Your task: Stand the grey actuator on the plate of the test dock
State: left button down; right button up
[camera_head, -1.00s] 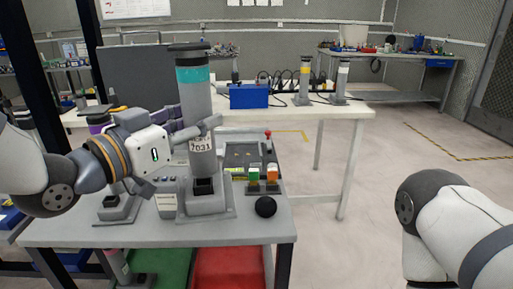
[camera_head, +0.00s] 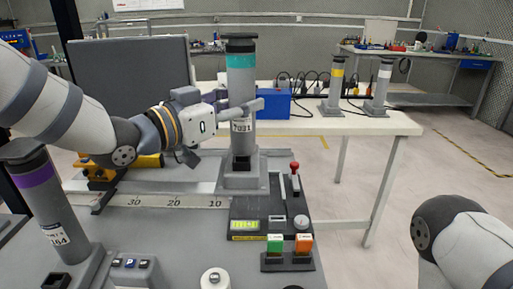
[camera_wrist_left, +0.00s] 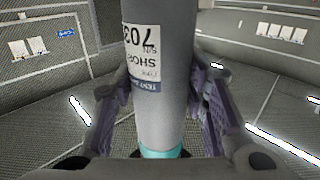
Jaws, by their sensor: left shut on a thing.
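The grey actuator (camera_head: 241,98), with a teal band, a dark cap and a 7031 label, is upright in the middle of the head view. My left gripper (camera_head: 246,110) is shut around its body near the label. The left wrist view shows the actuator (camera_wrist_left: 160,95) between purple-grey fingers. Its lower end is at a grey block on a flat plate (camera_head: 244,184), beside the box with the lit display (camera_head: 245,225). I cannot tell whether the actuator rests there or hovers slightly. My right gripper is not in view.
A purple-banded actuator (camera_head: 42,190) stands at front left. A numbered rail (camera_head: 165,201) runs left of the plate. A red-knobbed lever (camera_head: 295,175) and green and orange buttons (camera_head: 289,245) are at right. A blue box (camera_head: 275,105) and two banded actuators stand behind.

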pick_arm(q)
jog(key=w+d+f+b, duration=0.1)
jog(key=w+d+f, duration=0.2)
jog(key=f, duration=0.6)
jog(key=w, duration=0.2)
jog(key=shift+w+b, duration=0.3)
jog(key=shift+w, duration=0.05)
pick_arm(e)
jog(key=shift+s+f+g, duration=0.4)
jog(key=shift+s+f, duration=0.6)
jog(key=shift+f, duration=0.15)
pick_arm(q)
jog(key=shift+f, duration=0.2)
jog(key=c, duration=1.4)
grip_release()
jog(key=shift+f, duration=0.25)
jog(key=o, duration=0.4)
jog(key=shift+o, duration=0.2)
